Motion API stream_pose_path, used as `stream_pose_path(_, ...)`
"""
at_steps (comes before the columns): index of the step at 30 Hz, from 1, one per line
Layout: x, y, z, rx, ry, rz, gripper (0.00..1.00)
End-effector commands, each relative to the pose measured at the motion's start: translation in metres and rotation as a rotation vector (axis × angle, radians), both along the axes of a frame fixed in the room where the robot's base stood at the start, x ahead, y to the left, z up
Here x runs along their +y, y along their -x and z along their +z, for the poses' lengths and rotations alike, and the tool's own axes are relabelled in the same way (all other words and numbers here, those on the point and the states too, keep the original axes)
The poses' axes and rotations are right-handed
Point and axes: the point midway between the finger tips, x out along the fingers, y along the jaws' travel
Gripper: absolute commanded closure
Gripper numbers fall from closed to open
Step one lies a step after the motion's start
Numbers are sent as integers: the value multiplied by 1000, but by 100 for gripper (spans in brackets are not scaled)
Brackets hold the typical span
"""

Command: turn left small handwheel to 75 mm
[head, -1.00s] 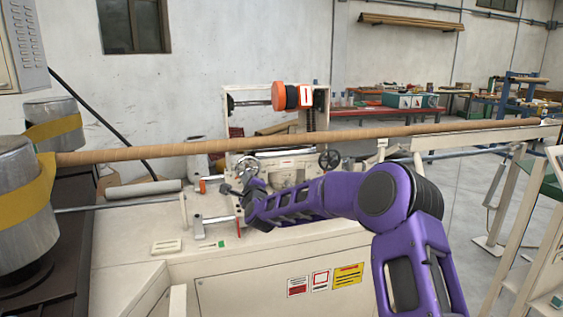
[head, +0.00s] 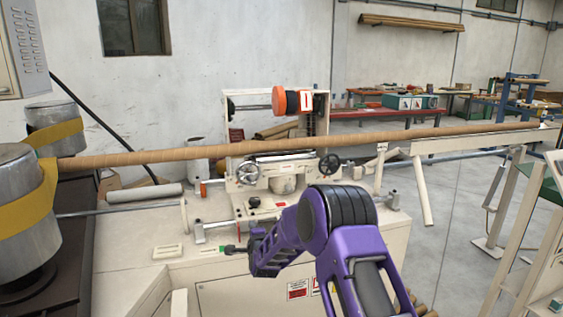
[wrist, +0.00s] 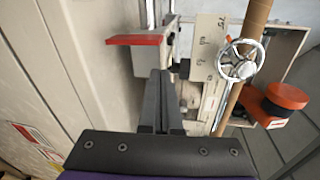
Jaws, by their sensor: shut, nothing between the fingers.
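The left small handwheel (head: 249,172), a light spoked ring, sits on the front of the cream machine frame, left of a darker handwheel (head: 329,164). The wrist view shows a chrome handwheel (wrist: 238,60), apparently the same one, beside a pale plate (wrist: 208,62) bearing the figure 75. I cannot make out a pointer or the current setting. My gripper (head: 230,249) is low over the front of the machine bed, apart from the handwheel. In the wrist view its two dark fingers (wrist: 160,85) are shut together with nothing between them.
A long brown tube (head: 200,152) crosses above the bed, just in front of the frame. An orange disc (head: 264,96) sits higher on the frame. A red bar (wrist: 135,40) stands near my fingers. Metal drums with a yellow belt (head: 35,222) occupy the left.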

Motion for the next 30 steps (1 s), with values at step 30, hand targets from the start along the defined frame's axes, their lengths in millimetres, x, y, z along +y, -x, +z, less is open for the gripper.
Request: stream_pose_path(30, -2, -2, 97, -439, 1058, 137, 100)
